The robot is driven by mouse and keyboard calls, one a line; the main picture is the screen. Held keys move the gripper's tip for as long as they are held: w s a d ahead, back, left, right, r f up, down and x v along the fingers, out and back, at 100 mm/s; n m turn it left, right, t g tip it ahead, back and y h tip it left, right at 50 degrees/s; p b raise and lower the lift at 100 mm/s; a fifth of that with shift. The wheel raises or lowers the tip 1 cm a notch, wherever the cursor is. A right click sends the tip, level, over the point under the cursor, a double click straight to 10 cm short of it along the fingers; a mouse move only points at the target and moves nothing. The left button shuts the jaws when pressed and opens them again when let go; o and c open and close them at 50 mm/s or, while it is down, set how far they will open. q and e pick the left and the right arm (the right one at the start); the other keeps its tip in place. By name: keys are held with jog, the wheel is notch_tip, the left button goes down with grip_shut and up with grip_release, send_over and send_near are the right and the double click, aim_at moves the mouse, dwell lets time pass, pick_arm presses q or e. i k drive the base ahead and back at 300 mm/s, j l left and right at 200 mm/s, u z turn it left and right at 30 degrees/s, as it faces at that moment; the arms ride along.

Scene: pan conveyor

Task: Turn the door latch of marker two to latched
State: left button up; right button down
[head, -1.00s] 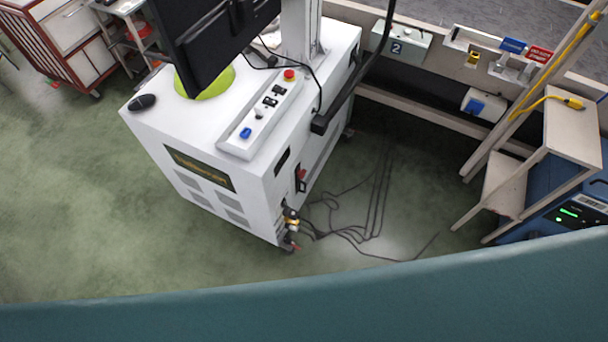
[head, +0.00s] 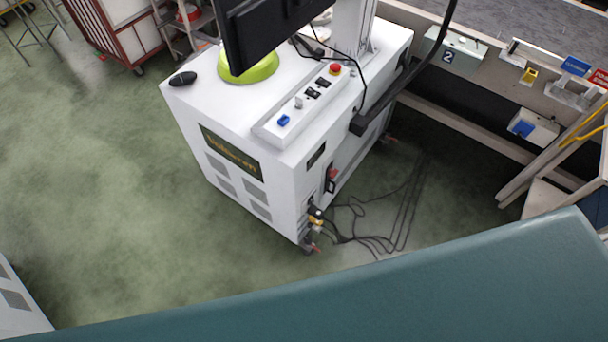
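A white wheeled machine cabinet (head: 215,170) with a dark nameplate (head: 230,150) stands at the centre; it looks like a marker. Its right side has a small black-and-red fitting (head: 331,180) and a dark recessed part (head: 316,155). I cannot tell whether either is the door latch, or its position. A grey box with a number 2 plate (head: 447,57) is on the rail behind it. Neither of my grippers is in view.
A control strip (head: 300,105) and monitor (head: 265,30) sit on the cabinet. Black cables (head: 385,225) lie on the floor to its right. Part of another white cabinet (head: 15,310) shows at lower left. A conveyor rail (head: 480,75) runs behind.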

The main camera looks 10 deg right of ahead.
aim_at(332, 173)
jog(key=i+l+u, duration=0.1)
jog(key=l+u, duration=0.15)
jog(key=u, duration=0.25)
jog(key=l+u, duration=0.25)
jog(key=u, duration=0.2)
jog(key=l+u, duration=0.3)
jog(key=u, duration=0.2)
jog(key=l+u, duration=0.3)
jog(key=u, duration=0.2)
jog(key=l+u, duration=0.2)
jog(key=u, duration=0.25)
jog(key=k, duration=0.1)
